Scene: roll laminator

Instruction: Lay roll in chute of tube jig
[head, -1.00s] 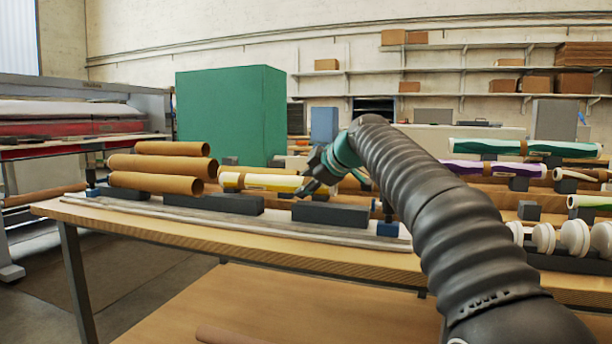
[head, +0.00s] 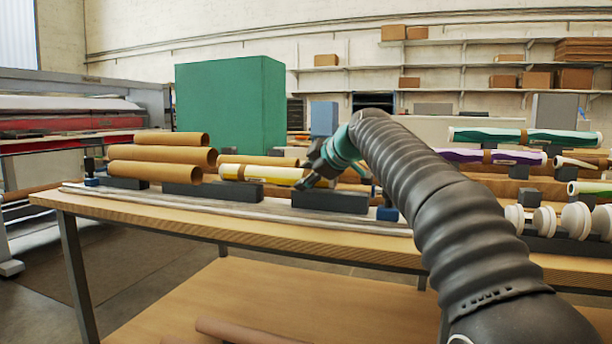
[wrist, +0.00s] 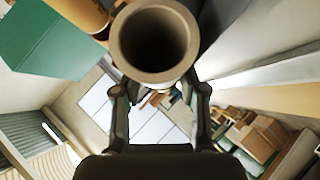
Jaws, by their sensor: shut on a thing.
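My gripper (head: 308,181) is shut on a yellow and white printed roll (head: 262,174), gripping it near its right end. The roll lies roughly level above the front of the bench, behind the dark blocks. In the wrist view, a round hollow tube end (wrist: 155,40) fills the space between my gripper's fingers (wrist: 160,90). The long jig seems to be the low grey strip with dark blocks (head: 330,201) and blue end pieces (head: 387,213). I cannot tell whether the roll touches it; the chute itself is hidden.
Several brown rolls (head: 155,175) are stacked left of the held roll. Another brown roll (head: 258,160) lies behind it. A green box (head: 230,105) stands behind. Purple and green rolls (head: 490,156) and white discs (head: 575,221) are at right. The bench's front edge (head: 200,218) is bare.

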